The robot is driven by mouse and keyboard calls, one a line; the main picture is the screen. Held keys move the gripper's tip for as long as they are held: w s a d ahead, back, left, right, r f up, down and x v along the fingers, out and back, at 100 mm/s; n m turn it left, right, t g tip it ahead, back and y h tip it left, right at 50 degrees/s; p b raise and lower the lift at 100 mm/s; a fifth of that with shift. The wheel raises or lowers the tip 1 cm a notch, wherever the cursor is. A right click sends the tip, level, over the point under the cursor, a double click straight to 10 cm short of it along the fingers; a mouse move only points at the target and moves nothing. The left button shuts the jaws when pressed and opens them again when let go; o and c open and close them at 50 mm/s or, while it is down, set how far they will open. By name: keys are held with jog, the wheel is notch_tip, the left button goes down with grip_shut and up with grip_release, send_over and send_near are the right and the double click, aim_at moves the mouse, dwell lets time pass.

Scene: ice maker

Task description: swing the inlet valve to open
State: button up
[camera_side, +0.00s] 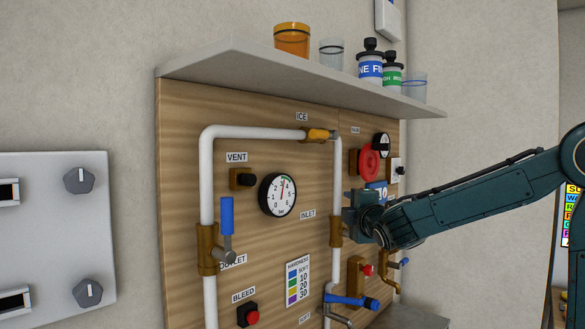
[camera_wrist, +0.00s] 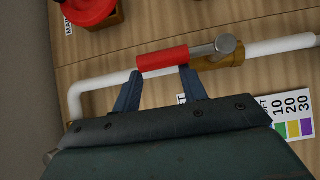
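The inlet valve has a brass body (camera_wrist: 222,61) on the white pipe, a grey round pivot (camera_wrist: 226,44) and a red handle (camera_wrist: 163,58). The handle lies nearly along the pipe, pointing left in the wrist view. My gripper (camera_wrist: 162,76) is open, its two blue fingers spread along the handle's length with their tips at its lower edge. I cannot tell whether they touch it. In the side view my gripper (camera_side: 352,214) is at the panel beside the valve's brass body (camera_side: 336,232), right of the INLET label (camera_side: 307,215), and hides the red handle.
A red round handwheel (camera_side: 369,164) sits above my gripper. A brass fitting with a red knob (camera_side: 367,270) and a blue-handled valve (camera_side: 352,301) are below. A blue-handled outlet valve (camera_side: 226,216) and gauge (camera_side: 278,195) are left. A shelf (camera_side: 240,62) with bottles overhangs the panel.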

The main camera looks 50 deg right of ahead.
jog(key=shift+s+d+f+g+h, duration=0.3)
jog(key=shift+s+d+f+g, duration=0.15)
jog(key=shift+s+d, duration=0.1)
jog(key=v, duration=0.7)
dwell(0.6)
jog(key=s+a+f+m+g+y, duration=0.4)
jog(key=s+a+f+m+y, duration=0.1)
jog(key=s, duration=0.5)
jog(key=s+a+f+m+g+y, duration=0.4)
jog(key=s+a+f+m+y, duration=0.1)
jog(key=s+a+f, duration=0.3)
jog(key=shift+s+a+f+y, duration=0.4)
jog(key=shift+s+a+y, duration=0.5)
jog(key=shift+a, duration=0.05)
